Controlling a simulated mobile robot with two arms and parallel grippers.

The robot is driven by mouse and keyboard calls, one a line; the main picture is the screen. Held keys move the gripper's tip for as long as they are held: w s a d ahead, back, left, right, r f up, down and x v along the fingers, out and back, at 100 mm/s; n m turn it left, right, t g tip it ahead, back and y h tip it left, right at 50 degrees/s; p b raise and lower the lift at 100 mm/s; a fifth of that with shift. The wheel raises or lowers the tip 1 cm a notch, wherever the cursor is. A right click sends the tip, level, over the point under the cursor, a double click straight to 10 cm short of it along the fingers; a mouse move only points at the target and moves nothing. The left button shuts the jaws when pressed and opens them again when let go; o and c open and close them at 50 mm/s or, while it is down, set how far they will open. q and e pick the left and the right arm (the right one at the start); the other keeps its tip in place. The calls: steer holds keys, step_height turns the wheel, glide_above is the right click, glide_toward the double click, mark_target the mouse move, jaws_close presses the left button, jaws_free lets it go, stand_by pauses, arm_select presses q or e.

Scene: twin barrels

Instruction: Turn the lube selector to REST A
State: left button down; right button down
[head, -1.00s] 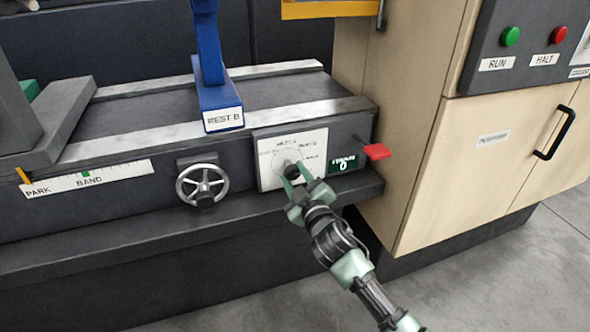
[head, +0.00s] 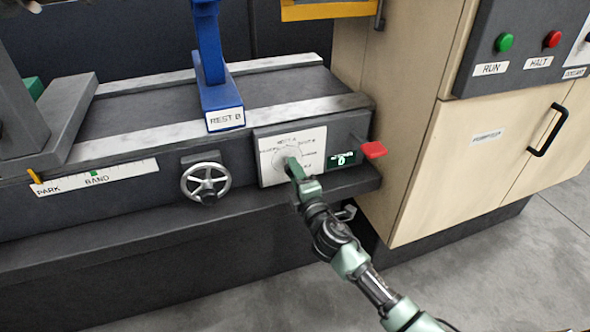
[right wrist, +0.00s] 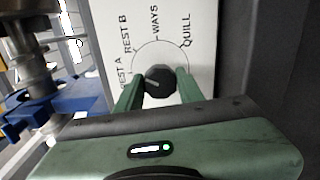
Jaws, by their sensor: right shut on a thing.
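The lube selector is a black knob (right wrist: 160,79) on a white dial plate (head: 268,168) on the front of the machine bed. In the right wrist view, the labels REST A, REST B, WAYS and QUILL run around the dial. A pale mark on the knob appears to lie toward the REST A side. My right gripper (head: 291,168) is at the knob, which my fingers mostly hide in the head view. In the right wrist view its two green fingers (right wrist: 158,88) are shut on the knob from both sides. My left gripper is not in view.
A handwheel (head: 205,182) is left of the dial plate. A small display (head: 341,160) and a red tab (head: 374,149) are to its right. A blue rest labelled REST B (head: 222,95) stands above. A beige cabinet (head: 420,130) rises at the right.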

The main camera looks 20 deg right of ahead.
steer(key=n, duration=0.2)
steer(key=shift+n+p, duration=0.35)
steer(key=shift+n, duration=0.05)
arm_select(q)
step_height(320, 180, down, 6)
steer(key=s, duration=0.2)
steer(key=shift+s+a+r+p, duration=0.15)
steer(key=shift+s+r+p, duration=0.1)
steer(key=shift+p, duration=0.15)
arm_select(e)
steer(key=shift+n, duration=1.6)
steer(key=c, duration=0.9)
jaws_free()
steer(key=shift+s, duration=0.15)
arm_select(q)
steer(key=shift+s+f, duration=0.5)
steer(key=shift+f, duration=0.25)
arm_select(e)
steer(key=s, duration=0.7)
steer(key=shift+s, duration=0.3)
